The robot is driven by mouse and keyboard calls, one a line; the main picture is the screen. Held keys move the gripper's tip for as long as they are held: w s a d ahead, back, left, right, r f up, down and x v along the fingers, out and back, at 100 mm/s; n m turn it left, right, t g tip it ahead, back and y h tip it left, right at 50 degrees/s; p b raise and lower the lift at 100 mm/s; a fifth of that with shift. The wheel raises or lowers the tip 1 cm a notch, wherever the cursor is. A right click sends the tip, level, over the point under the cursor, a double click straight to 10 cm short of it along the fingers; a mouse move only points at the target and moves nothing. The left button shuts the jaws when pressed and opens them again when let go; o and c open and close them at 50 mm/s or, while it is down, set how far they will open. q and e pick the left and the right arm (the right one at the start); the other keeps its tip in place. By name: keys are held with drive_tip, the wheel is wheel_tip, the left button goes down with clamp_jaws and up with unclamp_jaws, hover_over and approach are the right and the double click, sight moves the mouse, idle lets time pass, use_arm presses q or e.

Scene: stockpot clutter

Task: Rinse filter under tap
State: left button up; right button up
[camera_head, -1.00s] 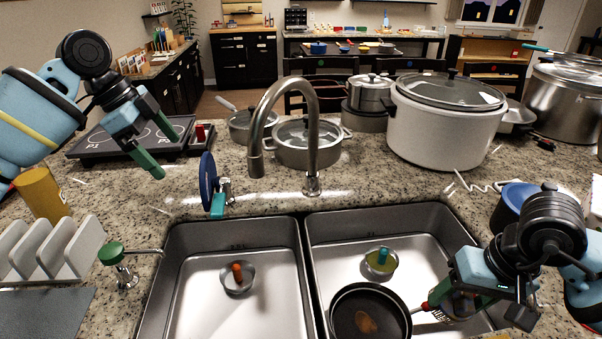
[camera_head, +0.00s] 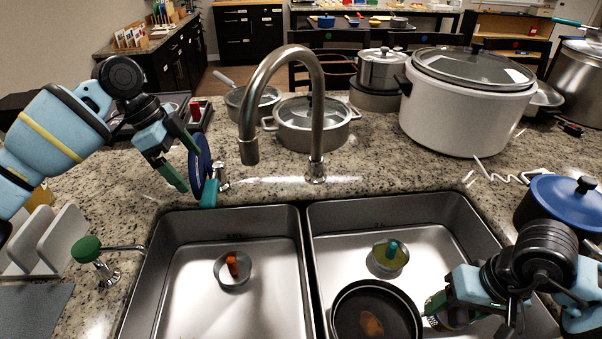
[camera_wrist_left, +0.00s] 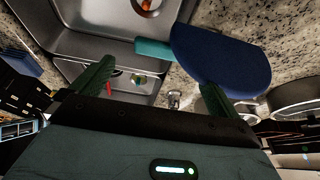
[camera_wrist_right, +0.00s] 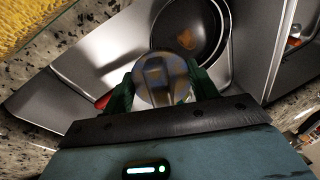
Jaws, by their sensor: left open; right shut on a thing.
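The steel tap (camera_head: 317,130) arches over the double sink, its spout (camera_head: 248,152) above the back of the left basin; I see no water. A blue paddle (camera_head: 201,163) with a teal end is beside a metal valve (camera_head: 222,177) left of the tap. My left gripper (camera_head: 182,160) is open, just left of the paddle; the paddle also shows beyond its fingers in the left wrist view (camera_wrist_left: 220,60). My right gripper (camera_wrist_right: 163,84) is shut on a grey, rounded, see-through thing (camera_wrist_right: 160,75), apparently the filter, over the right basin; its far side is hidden.
A dark frying pan (camera_head: 375,318) stands in the right basin near a teal-handled drain strainer (camera_head: 391,252). An orange-handled strainer (camera_head: 232,268) sits in the otherwise clear left basin. A green-topped dispenser (camera_head: 88,249) stands left. A white cooker (camera_head: 455,120) and a lidded pot (camera_head: 310,128) stand behind.

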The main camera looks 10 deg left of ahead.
sight(209, 191)
use_arm(q)
drive_tip(key=x, duration=0.7)
use_arm(e)
drive_tip(key=shift+f, duration=0.1)
use_arm(q)
drive_tip(key=shift+r, duration=0.1)
drive_tip(key=c, duration=1.3)
drive_tip(key=shift+w+r+g+p, duration=0.1)
drive_tip(key=shift+r+g+p, duration=0.25)
drive_tip(key=shift+r+g, duration=0.1)
use_arm(e)
drive_tip(key=shift+w+r, duration=0.1)
drive_tip(key=shift+r, duration=0.75)
use_arm(q)
drive_tip(key=shift+w+r, duration=0.1)
drive_tip(key=shift+r, duration=0.05)
use_arm(e)
drive_tip(key=shift+r, duration=0.2)
use_arm(q)
drive_tip(key=shift+w+r+g+h, duration=0.1)
drive_tip(key=shift+r+g+h, duration=0.15)
drive_tip(key=shift+g, duration=0.2)
use_arm(e)
drive_tip(key=shift+r, duration=0.1)
use_arm(q)
drive_tip(key=shift+f, duration=0.1)
